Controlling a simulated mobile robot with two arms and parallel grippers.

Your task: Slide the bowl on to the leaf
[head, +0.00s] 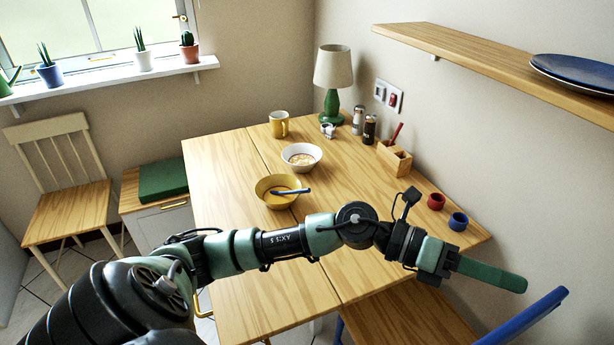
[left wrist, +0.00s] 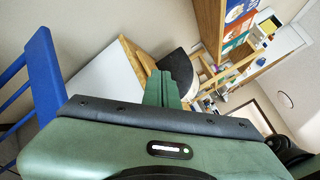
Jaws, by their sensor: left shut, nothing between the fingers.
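A yellow bowl (head: 267,198) with a blue-handled utensil in it sits over the seam in the wooden table (head: 225,205). A white bowl (head: 313,163) with food in it stands behind it, right of the seam. The table section left of the seam looks like the leaf (head: 215,170); its surface is flat and bare. My left gripper (head: 518,282) is shut and empty, beyond the table's right edge in the picture and apart from both bowls. Its closed fingers (left wrist: 172,88) also show in the left wrist view. My right gripper is out of view.
My left arm crosses above the table's near part. A red cup (head: 436,201) and blue cup (head: 458,221) stand near the right edge. A lamp (head: 333,75), yellow mug (head: 279,124) and wooden caddy (head: 395,161) stand farther back. A blue chair (head: 525,318) is at lower right.

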